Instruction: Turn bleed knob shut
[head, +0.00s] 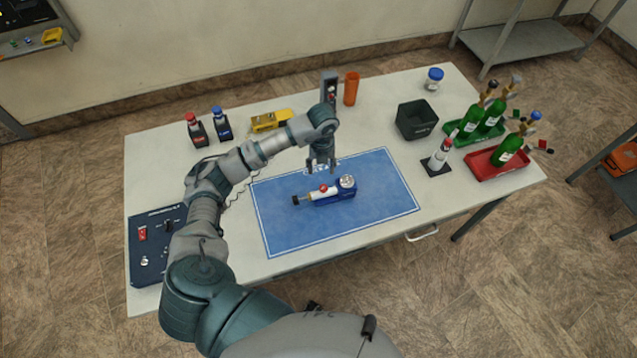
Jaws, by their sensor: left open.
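A small blue regulator unit (338,196) lies on the blue mat (300,232). It has a silver round gauge or dial (347,182) at its right end and a white barrel with a small red knob (323,188). A black knob (297,200) sits at its left end. I cannot tell which knob is the bleed knob. My left gripper (322,167) points down, open and empty, just behind the unit and seemingly above the mat's back edge. The fingers look apart from the red knob. My right gripper is out of view.
A dark blue control panel (150,250) lies at the table's left. Red-capped (197,130) and blue-capped (221,124) bottles, a yellow device (270,121) and an orange cup (351,89) stand at the back. A black bin (416,121) and bottle trays (487,174) are right. The front mat is clear.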

